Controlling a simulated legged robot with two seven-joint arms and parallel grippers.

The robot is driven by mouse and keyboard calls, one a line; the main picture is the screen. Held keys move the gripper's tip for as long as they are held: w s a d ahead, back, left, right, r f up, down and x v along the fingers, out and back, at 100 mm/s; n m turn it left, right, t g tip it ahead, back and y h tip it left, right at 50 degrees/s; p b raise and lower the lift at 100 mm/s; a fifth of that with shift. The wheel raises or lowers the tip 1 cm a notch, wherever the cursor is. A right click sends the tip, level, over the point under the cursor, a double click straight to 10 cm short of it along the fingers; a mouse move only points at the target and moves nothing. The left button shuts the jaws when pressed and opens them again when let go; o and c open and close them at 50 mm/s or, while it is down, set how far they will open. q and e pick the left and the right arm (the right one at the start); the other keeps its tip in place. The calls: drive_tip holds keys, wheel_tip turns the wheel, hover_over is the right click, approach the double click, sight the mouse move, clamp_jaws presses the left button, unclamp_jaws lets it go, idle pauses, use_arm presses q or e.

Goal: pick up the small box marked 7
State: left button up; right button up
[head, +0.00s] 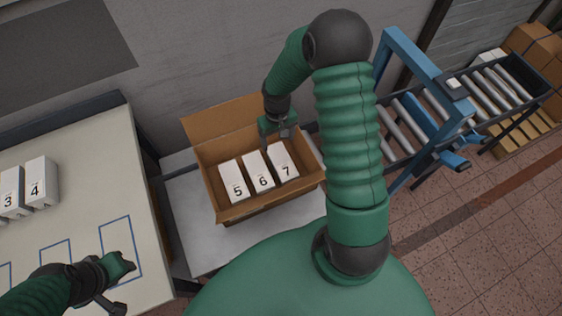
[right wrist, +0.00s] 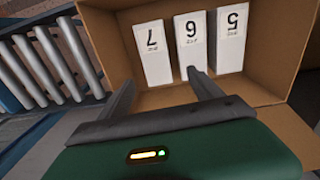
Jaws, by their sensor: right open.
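The small white box marked 7 (head: 283,163) stands in an open cardboard box (head: 236,211), at the right end of a row. It also shows in the right wrist view (right wrist: 153,57), at the left of the row. Beside it are the white box marked 6 (head: 259,172) and the white box marked 5 (head: 234,182). My right gripper (head: 275,146) is open and empty, over the far side of the cardboard box. In the right wrist view its fingers (right wrist: 157,84) appear below boxes 7 and 6, touching neither clearly. My left gripper (head: 122,286) is over the left table; its jaw opening is unclear.
White boxes marked 3 (head: 11,190) and 4 (head: 40,182) stand on the pale left table (head: 85,165), which has blue outlined rectangles. A roller conveyor (head: 405,128) with a blue frame (head: 420,62) stands to the right. The cardboard box's raised flap (head: 228,117) is behind my right gripper.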

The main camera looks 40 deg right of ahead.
sight(282, 161)
drive_tip(key=f, duration=0.7)
drive_tip(key=d+f, duration=0.1)
drive_tip(key=f, duration=0.3)
drive_tip(key=shift+d+f, duration=0.1)
drive_tip(key=shift+f, duration=0.15)
drive_tip(key=f, duration=0.2)
drive_tip(key=f+p, duration=0.1)
drive_tip(key=f, duration=0.3)
drive_tip(key=shift+s+d+f+p, duration=0.1)
drive_tip(key=shift+s+p, duration=0.2)
drive_tip(key=c, duration=0.5)
use_arm(q)
drive_tip(key=shift+w+v, duration=0.25)
drive_tip(key=shift+v, duration=0.85)
use_arm(e)
drive_tip(key=c, duration=0.8)
use_arm(q)
drive_tip(key=shift+r, duration=0.1)
